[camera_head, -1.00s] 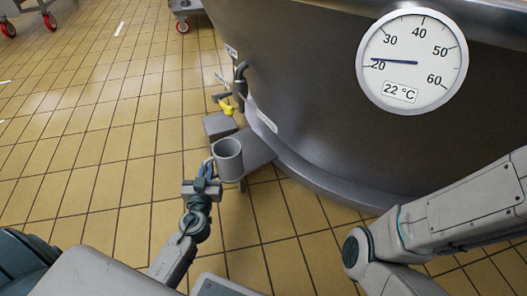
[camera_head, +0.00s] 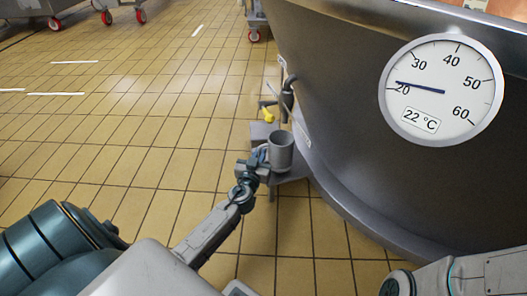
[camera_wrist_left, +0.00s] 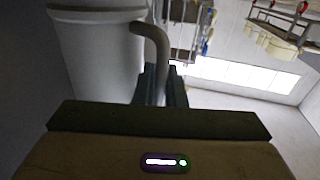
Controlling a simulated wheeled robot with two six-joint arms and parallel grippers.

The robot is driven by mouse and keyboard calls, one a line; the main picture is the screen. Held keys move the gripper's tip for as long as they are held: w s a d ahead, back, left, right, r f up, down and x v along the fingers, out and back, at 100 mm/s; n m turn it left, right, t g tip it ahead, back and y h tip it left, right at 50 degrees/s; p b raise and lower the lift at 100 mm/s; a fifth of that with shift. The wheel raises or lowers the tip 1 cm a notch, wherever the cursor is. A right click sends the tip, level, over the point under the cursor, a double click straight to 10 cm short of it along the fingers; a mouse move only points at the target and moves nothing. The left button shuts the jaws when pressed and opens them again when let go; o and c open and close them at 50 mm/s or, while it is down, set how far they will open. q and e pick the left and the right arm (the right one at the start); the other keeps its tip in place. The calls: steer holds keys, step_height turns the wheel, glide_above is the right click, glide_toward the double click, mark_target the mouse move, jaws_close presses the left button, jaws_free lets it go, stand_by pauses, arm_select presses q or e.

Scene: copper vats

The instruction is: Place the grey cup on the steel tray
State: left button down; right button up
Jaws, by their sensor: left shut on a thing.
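The grey cup (camera_head: 281,152) is upright in front of the vat in the head view. My left gripper (camera_head: 262,160) is at the cup's left side and shut on it. In the left wrist view the pale cup (camera_wrist_left: 98,55) fills the upper left, and its curved handle (camera_wrist_left: 157,48) runs down between the fingers of my left gripper (camera_wrist_left: 161,85). A flat grey surface (camera_head: 294,174) shows just behind and below the cup; I cannot tell whether it is the steel tray, as the cup hides part of it. My right gripper is not in view.
A large dark metal vat (camera_head: 345,130) with a round dial gauge (camera_head: 441,90) fills the right side. A valve with a yellow part (camera_head: 267,116) is at its left edge. Wheeled steel carts stand at the far back. The tiled floor (camera_head: 140,130) on the left is clear.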

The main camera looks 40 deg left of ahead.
mark_target(281, 144)
arm_select(q)
steer(key=shift+w+a, duration=0.2)
steer(key=shift+w, duration=0.35)
steer(key=x, duration=0.3)
steer(key=shift+w+a+b, duration=0.1)
steer(key=shift+w+b, duration=0.2)
steer(key=shift+b, duration=0.1)
steer(key=shift+s+f+b, duration=0.2)
steer(key=shift+f+b, duration=0.35)
steer(key=shift+f, duration=0.25)
